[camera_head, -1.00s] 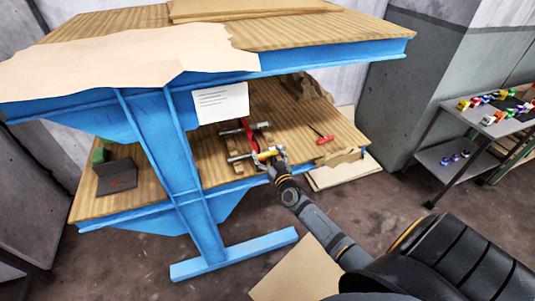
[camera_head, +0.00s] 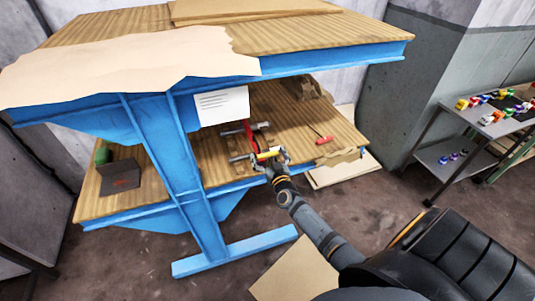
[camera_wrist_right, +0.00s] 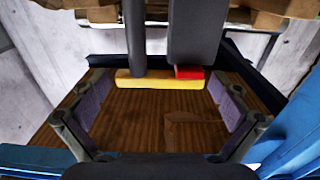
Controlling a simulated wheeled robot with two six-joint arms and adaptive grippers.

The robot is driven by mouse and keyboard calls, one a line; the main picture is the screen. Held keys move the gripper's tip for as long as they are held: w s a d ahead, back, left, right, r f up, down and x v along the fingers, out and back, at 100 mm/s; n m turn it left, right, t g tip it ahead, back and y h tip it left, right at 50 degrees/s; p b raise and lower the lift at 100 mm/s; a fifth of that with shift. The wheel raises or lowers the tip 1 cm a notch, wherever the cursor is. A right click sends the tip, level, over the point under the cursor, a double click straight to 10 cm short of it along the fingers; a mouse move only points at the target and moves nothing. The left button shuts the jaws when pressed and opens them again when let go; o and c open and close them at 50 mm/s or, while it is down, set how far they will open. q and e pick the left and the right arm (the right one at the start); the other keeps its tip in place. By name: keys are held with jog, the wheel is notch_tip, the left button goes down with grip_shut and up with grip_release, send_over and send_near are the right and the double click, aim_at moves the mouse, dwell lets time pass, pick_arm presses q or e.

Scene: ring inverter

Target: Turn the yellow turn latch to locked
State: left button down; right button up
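The yellow turn latch (camera_head: 268,154) is a short bar on the lower shelf of the blue-framed table, beside metal rods and a red part (camera_head: 249,131). In the right wrist view the yellow latch (camera_wrist_right: 150,81) lies crosswise, with a small red block (camera_wrist_right: 189,72) at its right end. My right gripper (camera_head: 272,161) is at the latch. In the wrist view the right gripper (camera_wrist_right: 158,98) is open, its purple-padded fingers apart on either side of the latch. I see no clear contact. My left gripper is out of view.
The blue table edge (camera_head: 330,62) and tabletop overhang the shelf. A white paper sheet (camera_head: 222,104) hangs left of the latch. A dark box (camera_head: 118,177) stands at the shelf's left end.

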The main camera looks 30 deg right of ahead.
jog(key=shift+s, duration=0.1)
jog(key=v, duration=1.2)
jog(key=s+a+f+n+g+y, duration=0.1)
jog(key=s+f+g+y, duration=0.3)
jog(key=f, duration=1)
jog(key=s+a+f+n+g+h, duration=0.1)
jog(key=s+a+f+g, duration=0.15)
jog(key=s+f, duration=0.75)
jog(key=s+a+f+g, duration=0.1)
jog(key=s+f+g, duration=0.4)
jog(key=s+f, duration=0.5)
jog(key=s+a+f+n+g, duration=0.1)
jog(key=s+f+g, duration=0.3)
jog(key=s+f, duration=0.6)
jog(key=s, duration=0.4)
jog(key=shift+s+g+y, duration=0.3)
jog(key=shift+s+g, duration=0.05)
jog(key=shift+s, duration=0.05)
jog(key=shift+a+f, duration=0.1)
